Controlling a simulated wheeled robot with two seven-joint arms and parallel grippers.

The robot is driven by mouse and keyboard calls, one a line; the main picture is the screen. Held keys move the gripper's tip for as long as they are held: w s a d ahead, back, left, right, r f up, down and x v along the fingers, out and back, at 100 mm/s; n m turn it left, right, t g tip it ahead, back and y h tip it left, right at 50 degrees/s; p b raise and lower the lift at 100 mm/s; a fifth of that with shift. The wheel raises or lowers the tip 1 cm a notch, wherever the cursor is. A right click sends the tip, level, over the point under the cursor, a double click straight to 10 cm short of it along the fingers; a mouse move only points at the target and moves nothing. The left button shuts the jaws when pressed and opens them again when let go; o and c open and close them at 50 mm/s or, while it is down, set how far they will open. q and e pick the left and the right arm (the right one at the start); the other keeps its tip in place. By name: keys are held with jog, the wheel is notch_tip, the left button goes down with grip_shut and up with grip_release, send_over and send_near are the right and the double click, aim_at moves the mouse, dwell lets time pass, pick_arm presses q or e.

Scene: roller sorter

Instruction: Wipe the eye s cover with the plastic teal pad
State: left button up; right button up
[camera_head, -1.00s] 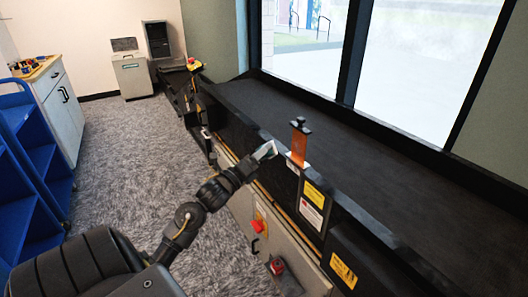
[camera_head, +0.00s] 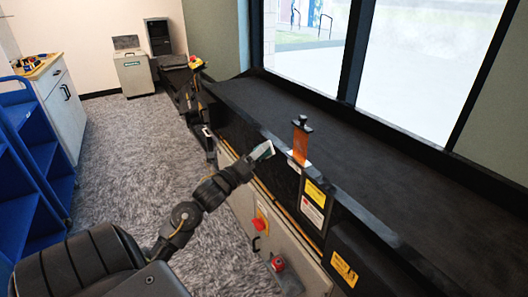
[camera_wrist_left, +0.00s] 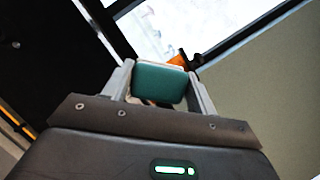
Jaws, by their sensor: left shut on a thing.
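My left gripper (camera_head: 262,151) is shut on the teal pad, which shows clearly between its two fingers in the left wrist view (camera_wrist_left: 160,82). In the head view the pad is a small pale and teal patch at the gripper's tip. The eye is a small black unit on an orange bracket (camera_head: 301,146), standing on the near rail of the conveyor. The gripper is to the left of the bracket, with a gap between them in the picture. Part of the orange bracket also shows beyond the pad in the wrist view (camera_wrist_left: 178,60). The eye's cover is too small to make out. My right gripper is not in view.
The black conveyor (camera_head: 365,165) runs along the window. Its side panel has yellow and white labels and a red button (camera_head: 258,224). A blue cart (camera_head: 30,150) and a white cabinet (camera_head: 62,105) stand at the left. Carpet between them is clear.

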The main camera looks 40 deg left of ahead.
aim_at(272, 147)
pick_arm(q)
jog(key=w, duration=0.1)
jog(key=w+d, duration=0.1)
jog(key=w, duration=0.1)
jog(key=w+b, duration=0.1)
jog(key=w, duration=0.1)
jog(key=shift+w+d, duration=0.1)
jog(key=shift+d, duration=0.15)
jog(key=shift+w+d+r, duration=0.1)
jog(key=shift+w+d, duration=0.1)
jog(key=shift+w, duration=0.65)
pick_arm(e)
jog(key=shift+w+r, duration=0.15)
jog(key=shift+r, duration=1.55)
pick_arm(q)
jog(key=shift+w+d+b, duration=0.3)
jog(key=shift+w+b, duration=0.1)
jog(key=shift+w, duration=0.5)
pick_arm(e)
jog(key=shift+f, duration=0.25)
pick_arm(q)
jog(key=shift+d, duration=0.1)
